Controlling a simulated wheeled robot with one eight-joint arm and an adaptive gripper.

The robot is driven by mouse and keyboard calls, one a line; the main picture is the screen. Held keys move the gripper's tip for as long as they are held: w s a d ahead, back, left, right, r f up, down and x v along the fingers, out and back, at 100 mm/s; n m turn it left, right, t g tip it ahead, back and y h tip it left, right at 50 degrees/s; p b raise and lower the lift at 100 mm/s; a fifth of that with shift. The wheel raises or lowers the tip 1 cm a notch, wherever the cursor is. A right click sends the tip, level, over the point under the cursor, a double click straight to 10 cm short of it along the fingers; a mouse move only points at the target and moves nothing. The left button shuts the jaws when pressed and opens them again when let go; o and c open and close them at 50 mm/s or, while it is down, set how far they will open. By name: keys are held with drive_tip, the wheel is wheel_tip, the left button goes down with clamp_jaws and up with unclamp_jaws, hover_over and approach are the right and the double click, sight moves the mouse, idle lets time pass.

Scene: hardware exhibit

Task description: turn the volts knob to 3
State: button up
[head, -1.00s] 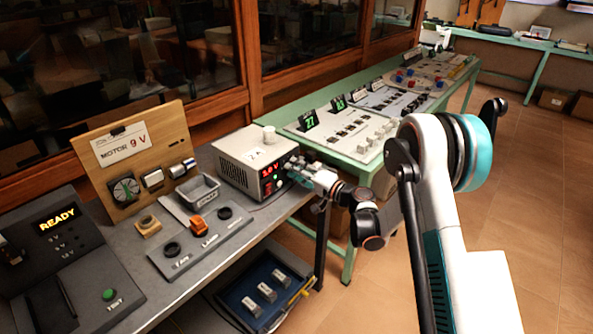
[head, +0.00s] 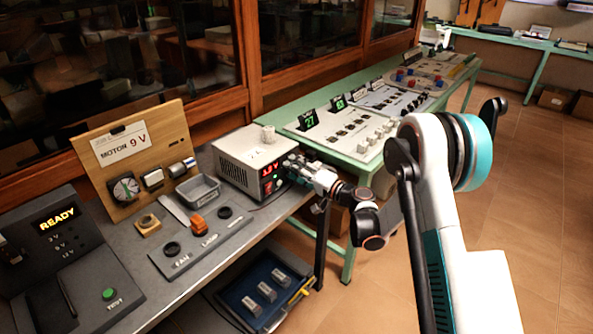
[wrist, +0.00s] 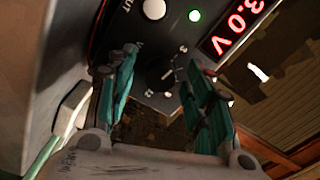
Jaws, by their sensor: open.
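The grey power supply box (head: 240,150) stands at the right end of the near bench. Its red display (wrist: 238,25) reads 3.0 V in the wrist view. The dark volts knob (wrist: 157,70) is on the front panel below the display, with pale marks around it. My gripper (wrist: 160,66) is open, with one green finger on each side of the knob. I cannot tell whether either finger touches it. In the head view my gripper (head: 297,165) is at the box's front and hides the knob.
A green lit lamp (wrist: 195,15) and a white round button (wrist: 154,9) are on the panel beside the display. A grey tray (head: 198,190) and an orange switch (head: 198,224) are left of the box. A green table (head: 335,152) stands behind.

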drive_tip(key=shift+d, duration=0.1)
drive_tip(key=v, duration=1.2)
drive_tip(key=shift+r, duration=0.1)
